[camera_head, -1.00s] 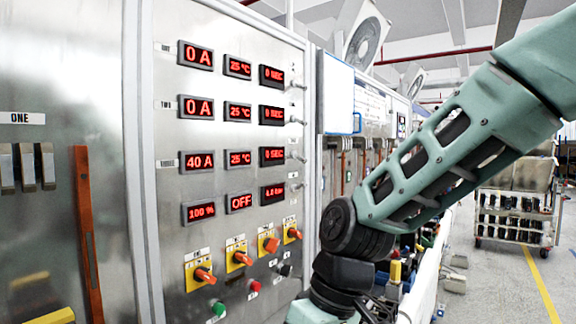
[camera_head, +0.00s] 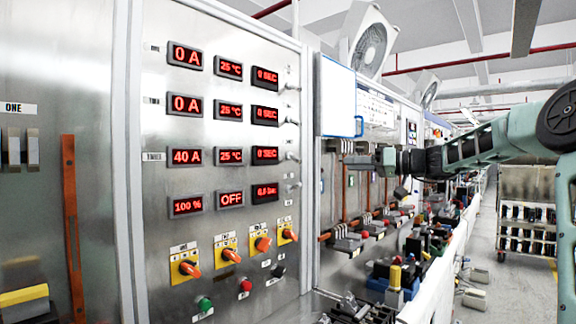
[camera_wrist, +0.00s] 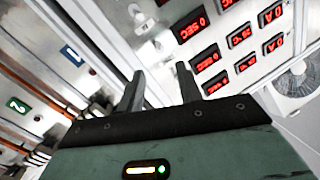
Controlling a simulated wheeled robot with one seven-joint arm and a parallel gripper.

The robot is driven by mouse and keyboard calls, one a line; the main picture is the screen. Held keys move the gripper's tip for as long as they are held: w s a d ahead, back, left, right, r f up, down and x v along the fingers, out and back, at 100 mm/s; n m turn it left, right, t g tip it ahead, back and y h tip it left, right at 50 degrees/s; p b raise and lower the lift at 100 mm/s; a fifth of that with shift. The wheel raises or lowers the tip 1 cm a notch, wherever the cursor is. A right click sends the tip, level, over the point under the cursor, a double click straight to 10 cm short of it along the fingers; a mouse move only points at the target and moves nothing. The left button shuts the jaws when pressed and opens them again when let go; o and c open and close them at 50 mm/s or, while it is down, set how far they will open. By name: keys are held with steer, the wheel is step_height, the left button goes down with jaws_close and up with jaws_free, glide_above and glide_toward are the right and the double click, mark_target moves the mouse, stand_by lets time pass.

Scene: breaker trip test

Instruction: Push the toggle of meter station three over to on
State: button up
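The meter panel (camera_head: 222,290) has several rows of red displays, each with a small metal toggle at its right end. The row labelled THREE reads 40 A, 25 °C and 0 SEC. Its toggle (camera_head: 294,157) sticks out from the panel; I cannot tell its on or off position. My gripper (camera_head: 350,160) is to the right of this toggle, at about its height in the picture, apart from it. In the wrist view my gripper (camera_wrist: 160,74) has two fingers spread with nothing between them. Beyond them, toggles show small and blurred beside the displays.
Orange rotary switches (camera_head: 188,268) and a green button (camera_head: 205,304) sit low on the panel. A whiteboard (camera_head: 337,98) projects just right of the toggles, above my gripper. A cluttered bench (camera_head: 395,290) runs along the right.

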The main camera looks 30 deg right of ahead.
mark_target(301, 161)
steer(key=shift+t, duration=0.3)
steer(key=shift+d+r+p+x, duration=0.1)
steer(key=shift+p+x, duration=1.2)
steer(key=shift+x, duration=1.45)
steer(key=shift+d+r+p+x, duration=0.1)
steer(key=shift+p+x, duration=1.15)
steer(key=shift+x, duration=1.55)
steer(key=shift+d+r+p+x, duration=0.15)
steer(key=shift+p+x, duration=1.15)
steer(key=shift+x, duration=1.45)
steer(key=shift+w, duration=0.2)
jaws_close()
